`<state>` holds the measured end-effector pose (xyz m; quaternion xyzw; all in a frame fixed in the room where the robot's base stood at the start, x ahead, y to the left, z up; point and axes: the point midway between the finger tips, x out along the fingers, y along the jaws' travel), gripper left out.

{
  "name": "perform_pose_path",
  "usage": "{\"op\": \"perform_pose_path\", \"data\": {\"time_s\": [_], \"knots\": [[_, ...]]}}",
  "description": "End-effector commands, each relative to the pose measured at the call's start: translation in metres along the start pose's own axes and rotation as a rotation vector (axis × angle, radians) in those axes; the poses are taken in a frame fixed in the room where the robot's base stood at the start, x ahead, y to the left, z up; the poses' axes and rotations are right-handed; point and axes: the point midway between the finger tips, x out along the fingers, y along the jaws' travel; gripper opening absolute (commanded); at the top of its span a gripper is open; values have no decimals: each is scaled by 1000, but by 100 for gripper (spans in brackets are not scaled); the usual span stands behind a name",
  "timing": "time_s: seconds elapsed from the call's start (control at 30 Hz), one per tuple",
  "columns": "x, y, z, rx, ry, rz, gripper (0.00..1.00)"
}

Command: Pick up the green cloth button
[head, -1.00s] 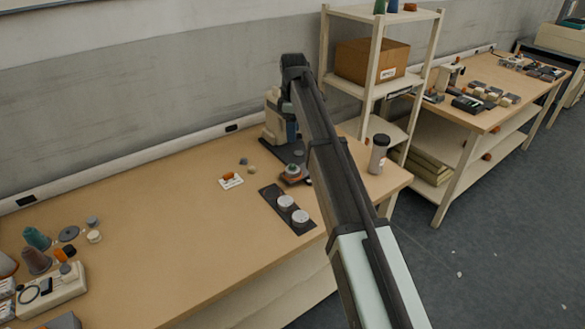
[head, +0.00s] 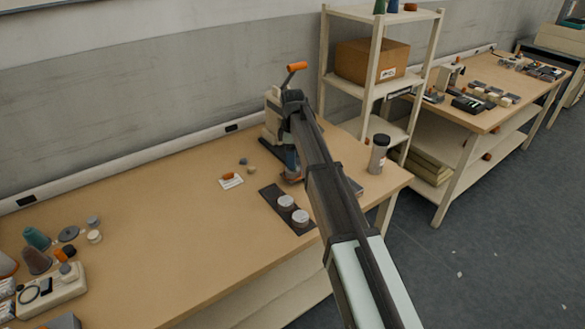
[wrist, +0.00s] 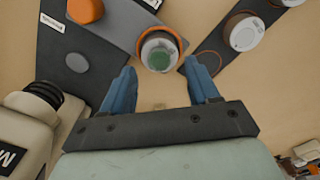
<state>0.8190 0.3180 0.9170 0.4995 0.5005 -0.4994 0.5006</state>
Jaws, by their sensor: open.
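The green cloth button (wrist: 159,60) shows in the wrist view as a green disc inside a pale round holder with an orange ring. It sits on the grey base of a press. My gripper (wrist: 161,68) has two blue fingers spread apart, with their tips on either side of and slightly short of the holder. Nothing is between the fingers. In the head view my gripper (head: 291,160) is down at the press, and the button is hidden behind it.
The cream press (head: 272,128) with an orange-tipped lever (head: 297,67) stands close by. A dark strip (head: 269,192) with two pale round pieces lies in front. The bench's middle is mostly clear.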

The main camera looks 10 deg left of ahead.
Motion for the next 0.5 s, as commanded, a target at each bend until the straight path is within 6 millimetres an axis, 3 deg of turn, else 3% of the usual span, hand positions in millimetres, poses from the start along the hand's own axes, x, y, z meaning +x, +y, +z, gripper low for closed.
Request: {"op": "perform_pose_path", "data": {"time_s": [0.2,0.43,0.5], "knots": [[26,0,0,0,0,-1,60],[28,1,0,0,0,0,60],[28,1,0,0,0,0,55]]}}
